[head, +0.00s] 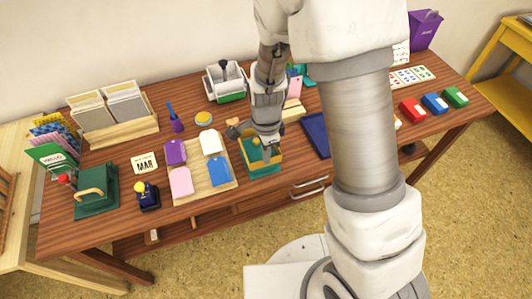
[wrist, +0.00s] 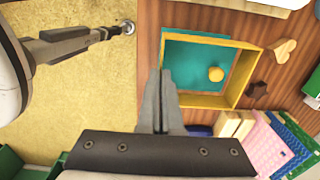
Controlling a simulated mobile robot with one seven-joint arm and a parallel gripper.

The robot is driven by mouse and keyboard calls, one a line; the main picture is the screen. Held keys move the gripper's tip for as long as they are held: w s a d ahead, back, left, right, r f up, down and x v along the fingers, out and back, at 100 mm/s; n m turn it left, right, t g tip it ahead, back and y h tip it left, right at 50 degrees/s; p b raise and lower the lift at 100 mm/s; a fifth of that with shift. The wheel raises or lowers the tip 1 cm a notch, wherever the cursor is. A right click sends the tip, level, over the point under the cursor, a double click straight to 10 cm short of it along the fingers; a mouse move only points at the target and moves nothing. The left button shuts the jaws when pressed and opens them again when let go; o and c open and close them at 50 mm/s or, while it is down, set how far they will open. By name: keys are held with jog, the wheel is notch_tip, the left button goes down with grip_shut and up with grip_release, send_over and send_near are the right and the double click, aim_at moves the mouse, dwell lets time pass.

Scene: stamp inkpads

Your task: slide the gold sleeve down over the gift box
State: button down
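The gold sleeve (head: 276,158) is an open square frame near the table's front edge in the head view. It also shows in the wrist view (wrist: 249,77). The teal gift box (wrist: 188,62) shows inside the sleeve's opening, with a round yellow knob (wrist: 215,74) on top. Some teal shows below the sleeve in the head view (head: 262,173) and past one sleeve edge in the wrist view. How far down the sleeve sits is unclear. My gripper (wrist: 157,74) has its fingers close together at one sleeve wall, seemingly pinching it; the fingers hide the contact.
A wooden board with coloured tags (head: 203,181) lies left of the sleeve, and a wooden heart-shaped piece (wrist: 285,49) lies close by. A dark blue tray (head: 316,134) is to the right. Stamps and a green box (head: 97,200) stand farther left. The front table edge is close.

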jog(key=shift+f+b, duration=0.85)
jog(key=shift+f, duration=0.45)
dwell(1.0)
jog(key=c, duration=1)
grip_release()
jog(key=shift+r+p, duration=3.2)
jog(key=shift+r, duration=0.35)
